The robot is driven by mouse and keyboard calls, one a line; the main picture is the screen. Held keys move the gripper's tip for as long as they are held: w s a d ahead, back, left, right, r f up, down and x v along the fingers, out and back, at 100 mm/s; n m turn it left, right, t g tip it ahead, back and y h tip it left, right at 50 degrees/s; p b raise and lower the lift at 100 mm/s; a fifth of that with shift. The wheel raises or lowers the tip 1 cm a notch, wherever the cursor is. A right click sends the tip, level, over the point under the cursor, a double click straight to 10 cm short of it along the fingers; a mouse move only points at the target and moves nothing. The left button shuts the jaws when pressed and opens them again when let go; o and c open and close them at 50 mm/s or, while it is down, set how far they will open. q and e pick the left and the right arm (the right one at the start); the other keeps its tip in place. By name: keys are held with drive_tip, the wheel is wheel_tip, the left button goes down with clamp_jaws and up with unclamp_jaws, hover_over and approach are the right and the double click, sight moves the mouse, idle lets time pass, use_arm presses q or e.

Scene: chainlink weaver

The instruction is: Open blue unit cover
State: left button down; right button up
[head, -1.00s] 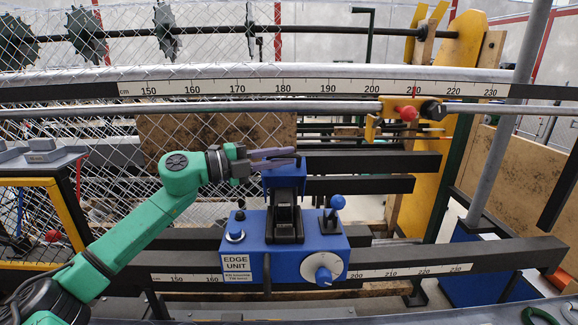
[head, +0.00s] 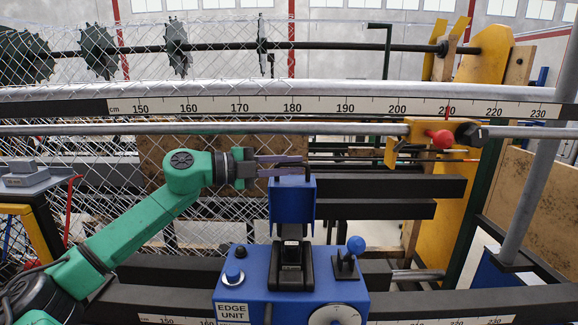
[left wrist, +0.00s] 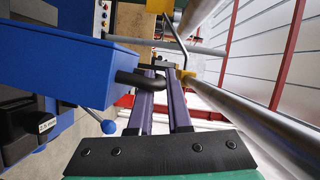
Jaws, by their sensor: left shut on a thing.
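The blue edge unit (head: 262,296) stands on the lower black rail in the head view. Its blue cover (head: 292,205) stands raised above the black housing (head: 291,270) in the middle of the unit. A black bent handle (head: 308,172) is at the cover's top edge. My left gripper (head: 290,163) comes in from the left and is shut on this handle. In the left wrist view, the purple fingers (left wrist: 166,95) reach the handle (left wrist: 138,78) beside the large blue cover (left wrist: 75,60). My right gripper is not in view.
A blue ball lever (head: 356,244), a blue button (head: 233,278) and a white dial (head: 337,316) sit on the unit. Chain-link mesh (head: 215,70) and a long grey bar (head: 250,129) lie behind. A red knob (head: 440,137) is at the right.

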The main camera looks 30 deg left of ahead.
use_arm(q)
drive_tip(key=c, duration=0.9)
unclamp_jaws()
drive_tip(key=shift+d, duration=0.1)
drive_tip(key=b+v, duration=0.9)
drive_tip(key=v, duration=0.5)
drive_tip(key=shift+s, duration=0.2)
